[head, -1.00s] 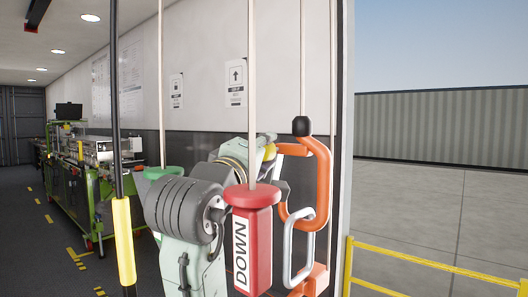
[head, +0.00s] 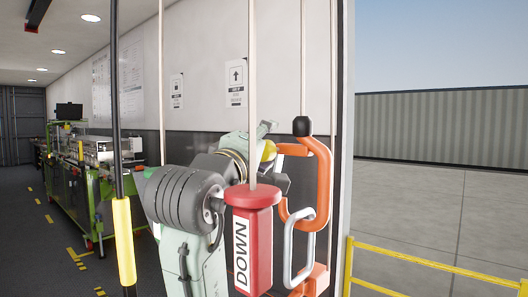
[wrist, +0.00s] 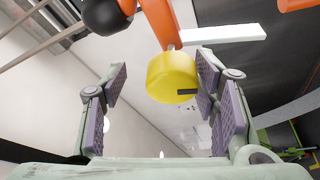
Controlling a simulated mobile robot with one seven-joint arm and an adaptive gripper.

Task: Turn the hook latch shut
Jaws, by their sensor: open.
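The hook latch shows as an orange hook (head: 322,180) with a black ball (head: 301,126) on top, hanging at the right beside the trailer doorway. A yellow knob (head: 269,151) sits at its left end. In the wrist view the yellow knob (wrist: 170,80) is a short cylinder on an orange bar (wrist: 160,22), with the black ball (wrist: 107,15) at upper left. My gripper (wrist: 164,88) is open, with its pads on either side of the knob and gaps showing. In the head view my arm and the red handle hide most of the gripper.
A red handle marked DOWN (head: 250,245) hangs on a cord in front of my arm. A grey metal loop (head: 290,250) hangs from the hook. A black and yellow pole (head: 123,235) stands at left. A green workbench (head: 85,190) is farther back. Yellow railing (head: 430,265) stands outside.

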